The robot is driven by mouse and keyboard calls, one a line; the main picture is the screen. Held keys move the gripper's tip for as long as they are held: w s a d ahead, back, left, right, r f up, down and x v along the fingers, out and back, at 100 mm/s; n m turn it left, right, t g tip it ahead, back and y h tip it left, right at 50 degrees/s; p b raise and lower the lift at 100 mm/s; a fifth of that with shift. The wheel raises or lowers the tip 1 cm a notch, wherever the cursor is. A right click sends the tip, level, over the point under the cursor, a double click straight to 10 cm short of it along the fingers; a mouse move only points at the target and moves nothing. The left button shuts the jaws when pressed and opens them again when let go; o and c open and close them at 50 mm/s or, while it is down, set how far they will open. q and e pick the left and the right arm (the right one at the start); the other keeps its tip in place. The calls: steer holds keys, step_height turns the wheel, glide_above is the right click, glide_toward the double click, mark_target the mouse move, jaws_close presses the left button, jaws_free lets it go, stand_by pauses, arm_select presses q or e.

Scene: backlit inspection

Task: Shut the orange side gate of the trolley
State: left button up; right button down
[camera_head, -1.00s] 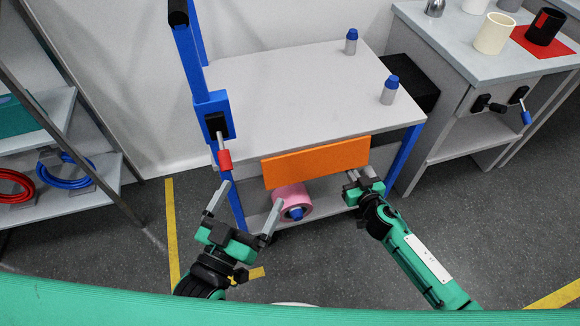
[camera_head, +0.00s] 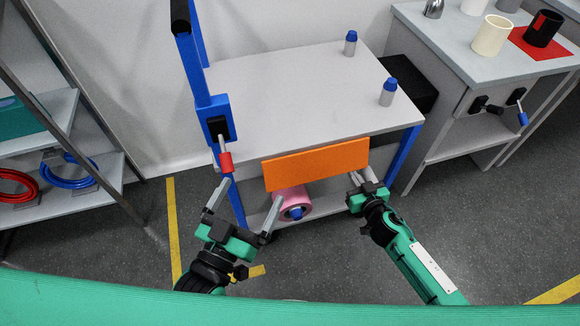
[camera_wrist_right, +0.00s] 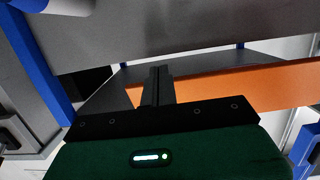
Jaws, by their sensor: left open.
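The orange side gate (camera_head: 316,164) is a flat panel along the front of the trolley (camera_head: 290,92), just below the front edge of its grey top. It also shows in the right wrist view (camera_wrist_right: 255,88). I cannot tell its exact tilt. My right gripper (camera_head: 359,177) is below the gate's right end; its fingers are together and hold nothing visible. In the right wrist view its fingers (camera_wrist_right: 157,72) overlap the gate's left part; contact is unclear. My left gripper (camera_head: 247,188) is open and empty, left of the gate and below a red-tipped lever (camera_head: 225,162).
A pink roll (camera_head: 294,203) with a blue core is below the gate, near the left gripper. Two blue-capped bottles (camera_head: 388,92) stand on the trolley top. A workbench (camera_head: 450,45) stands at right, a rack with coiled hoses (camera_head: 66,170) at left.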

steer(key=shift+w+r, duration=0.1)
steer(key=shift+r, duration=0.3)
steer(key=s+d+f+b, duration=0.1)
steer(key=s+d+f, duration=0.1)
steer(key=s, duration=0.7)
steer(key=shift+s+d+f+b, duration=0.15)
steer(key=shift+s+d+b, duration=0.2)
steer(key=shift+d, duration=0.35)
